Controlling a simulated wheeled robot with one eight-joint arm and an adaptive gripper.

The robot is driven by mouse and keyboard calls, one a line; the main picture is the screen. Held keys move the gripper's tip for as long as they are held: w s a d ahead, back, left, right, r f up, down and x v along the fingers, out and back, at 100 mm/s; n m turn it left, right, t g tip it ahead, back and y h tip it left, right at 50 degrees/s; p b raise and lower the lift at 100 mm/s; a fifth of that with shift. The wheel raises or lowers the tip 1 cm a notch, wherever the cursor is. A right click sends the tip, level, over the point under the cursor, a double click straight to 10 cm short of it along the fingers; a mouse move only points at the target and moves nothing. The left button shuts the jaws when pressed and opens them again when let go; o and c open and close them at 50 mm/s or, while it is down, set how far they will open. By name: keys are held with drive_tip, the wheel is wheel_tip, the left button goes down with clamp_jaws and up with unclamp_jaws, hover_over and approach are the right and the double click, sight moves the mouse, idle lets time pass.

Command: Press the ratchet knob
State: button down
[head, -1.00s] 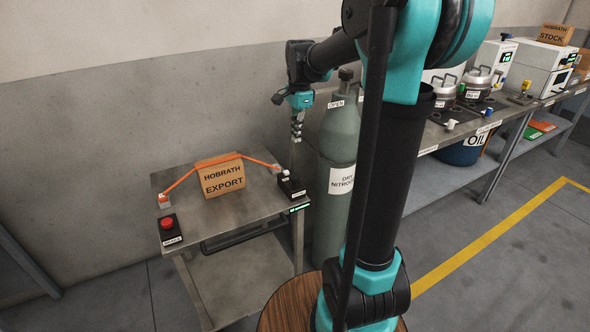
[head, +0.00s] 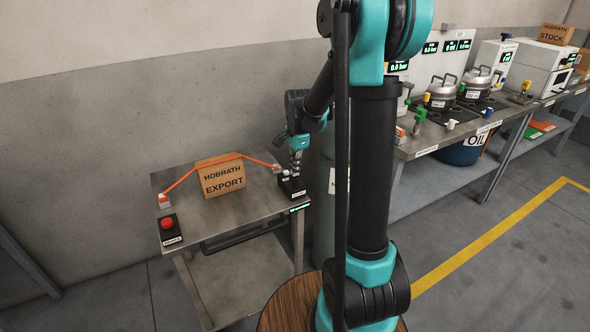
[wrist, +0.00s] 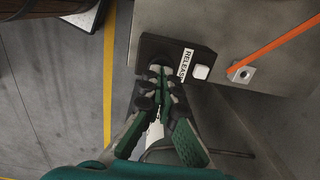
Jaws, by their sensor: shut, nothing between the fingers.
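My gripper (head: 296,172) is shut and empty, pointing down at the black control box (head: 291,190) on the right edge of the steel cart. In the wrist view the shut fingertips (wrist: 160,82) lie over the near half of this box (wrist: 150,43). A dark rounded shape, perhaps the ratchet knob, shows at the fingertips but is mostly hidden by them. I cannot tell whether the fingers touch it.
An orange strap (head: 200,172) runs over a HOBRATH EXPORT carton (head: 221,179) on the cart (head: 247,206). A red button (head: 167,223) on a black box stands at the front left. A gas cylinder (head: 325,215) stands close right, partly behind my arm.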

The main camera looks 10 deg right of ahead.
idle(0.3)
drive_tip(key=shift+f, duration=1.25)
drive_tip(key=shift+r, duration=0.35)
wheel_tip(320, 180, up, 13)
drive_tip(key=shift+s+d+r, duration=0.15)
drive_tip(key=shift+d+r, duration=0.05)
drive_tip(key=shift+d, duration=0.05)
drive_tip(key=shift+s+f, duration=0.1)
